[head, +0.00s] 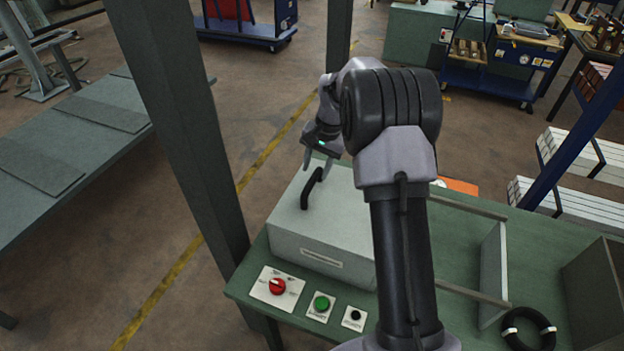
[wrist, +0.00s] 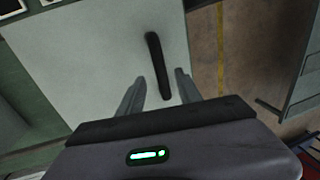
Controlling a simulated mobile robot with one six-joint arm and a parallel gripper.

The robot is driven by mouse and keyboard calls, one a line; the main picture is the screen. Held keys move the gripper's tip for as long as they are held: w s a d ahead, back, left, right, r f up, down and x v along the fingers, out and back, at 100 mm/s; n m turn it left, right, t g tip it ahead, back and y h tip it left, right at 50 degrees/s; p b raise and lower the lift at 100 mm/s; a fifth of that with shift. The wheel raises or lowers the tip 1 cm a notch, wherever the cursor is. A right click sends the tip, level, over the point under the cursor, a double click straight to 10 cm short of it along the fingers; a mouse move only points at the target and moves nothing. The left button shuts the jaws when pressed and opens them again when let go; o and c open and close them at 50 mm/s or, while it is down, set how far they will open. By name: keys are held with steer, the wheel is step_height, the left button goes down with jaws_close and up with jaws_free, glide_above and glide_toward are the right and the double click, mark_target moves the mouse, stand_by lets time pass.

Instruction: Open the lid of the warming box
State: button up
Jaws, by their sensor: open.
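The warming box (head: 300,235) is a light grey box on the green bench. Its lid (wrist: 95,65) lies flat and looks shut. A black bar handle (head: 309,190) stands on the lid toward its left side; it also shows in the wrist view (wrist: 157,62). My gripper (head: 318,165) is open and empty, just above the far end of the handle. In the wrist view its two fingers (wrist: 160,88) lie on either side of the handle's near end, with gaps on both sides. Whether the fingertips touch the lid cannot be told. My arm hides the box's right part.
A red knob panel (head: 277,287), a green button (head: 321,304) and a black button (head: 354,316) sit in front of the box. A dark green post (head: 190,130) rises left of the box. A wooden-railed frame (head: 492,265) and a black coil (head: 530,330) lie to the right.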

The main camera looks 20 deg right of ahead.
mark_target(312, 180)
steer(key=f, duration=0.4)
steer(key=shift+w+a+f, duration=0.3)
steer(key=shift+w+a, duration=0.05)
jaws_close()
steer(key=shift+r, duration=0.1)
stand_by(0.9)
